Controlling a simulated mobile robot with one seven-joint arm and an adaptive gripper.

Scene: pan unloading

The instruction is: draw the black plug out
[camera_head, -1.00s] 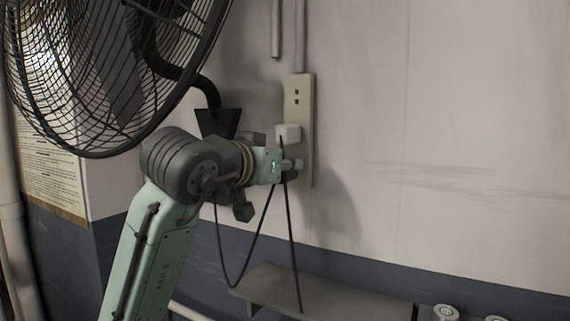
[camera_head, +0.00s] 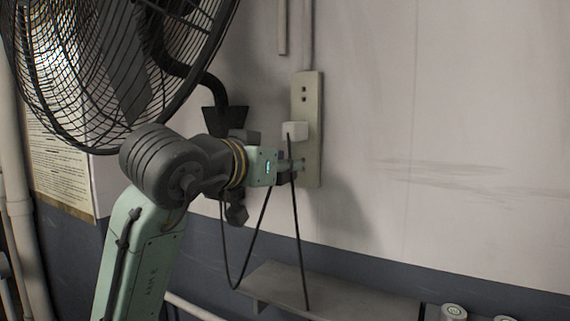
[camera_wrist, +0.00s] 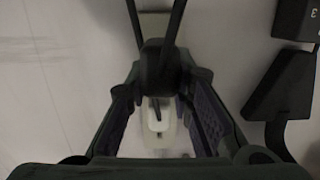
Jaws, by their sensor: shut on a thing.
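The black plug (camera_wrist: 160,65) is between the fingertips of my gripper in the wrist view. In the head view my gripper (camera_head: 291,167) is shut on it in front of the lower part of the pale outlet plate (camera_head: 311,105). The fingers mostly hide the plug there, and I cannot tell whether its pins are still in the socket. A white plug (camera_head: 295,130) sits on the plate just above my gripper; the white shape beyond the fingers in the wrist view (camera_wrist: 158,116) looks like it.
A black cord (camera_head: 297,215) hangs from the white plug past my fingers, and another cord (camera_head: 250,250) loops below my gripper. A large caged fan (camera_head: 110,70) is at upper left. A grey shelf (camera_head: 330,292) is below. The wall at right is clear.

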